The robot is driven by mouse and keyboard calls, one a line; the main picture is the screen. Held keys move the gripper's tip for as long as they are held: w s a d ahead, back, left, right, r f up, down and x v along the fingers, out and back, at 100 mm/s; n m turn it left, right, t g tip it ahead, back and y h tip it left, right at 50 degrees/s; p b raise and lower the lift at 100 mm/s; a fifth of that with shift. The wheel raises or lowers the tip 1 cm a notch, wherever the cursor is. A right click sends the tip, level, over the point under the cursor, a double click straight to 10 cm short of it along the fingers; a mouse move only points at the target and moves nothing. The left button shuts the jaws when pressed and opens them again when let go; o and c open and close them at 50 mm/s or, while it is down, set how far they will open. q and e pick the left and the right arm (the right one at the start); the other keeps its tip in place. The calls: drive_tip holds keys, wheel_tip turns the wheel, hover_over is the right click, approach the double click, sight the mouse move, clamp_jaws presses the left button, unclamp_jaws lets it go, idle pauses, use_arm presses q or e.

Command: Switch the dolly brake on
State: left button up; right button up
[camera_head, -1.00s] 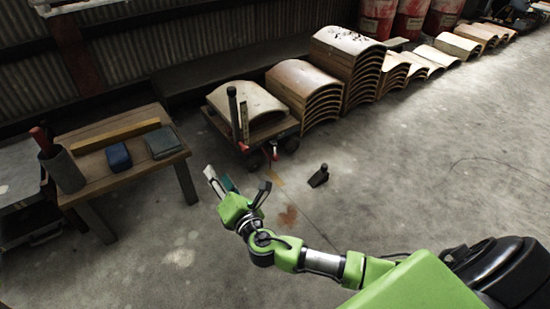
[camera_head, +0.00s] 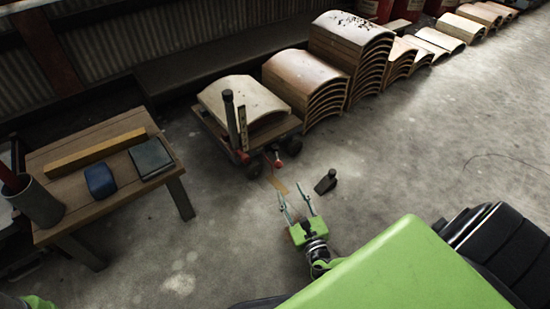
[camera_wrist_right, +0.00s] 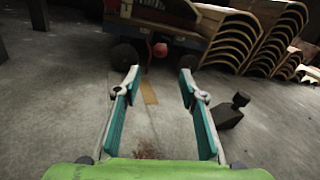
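The dolly (camera_head: 262,138) stands by the wall with a curved panel (camera_head: 240,98) and a dark upright post (camera_head: 229,112) on it. Small red parts show at its near end; the red ball-like part (camera_wrist_right: 160,50) shows between my fingers in the right wrist view. I cannot tell the brake's setting. My right gripper (camera_head: 299,202) is open and empty, above the floor in front of the dolly, fingers pointing towards it and apart from it. It also shows open in the right wrist view (camera_wrist_right: 158,80). Of my left arm only a green bit shows at the lower left corner.
A dark wedge-like block (camera_head: 326,182) lies on the floor right of my right gripper. A wooden table (camera_head: 130,188) with a blue block (camera_head: 100,180) and a grey cup (camera_head: 38,203) is at left. Stacked curved panels (camera_head: 350,50) line the wall.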

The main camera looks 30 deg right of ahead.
sight(280, 168)
drive_tip(key=b+x, duration=0.6)
drive_tip(key=x, duration=0.6)
drive_tip(key=shift+b, duration=0.4)
drive_tip(key=shift+w+d+r, duration=0.1)
drive_tip(key=shift+w+d, duration=0.05)
drive_tip(key=shift+w, duration=0.45)
clamp_jaws()
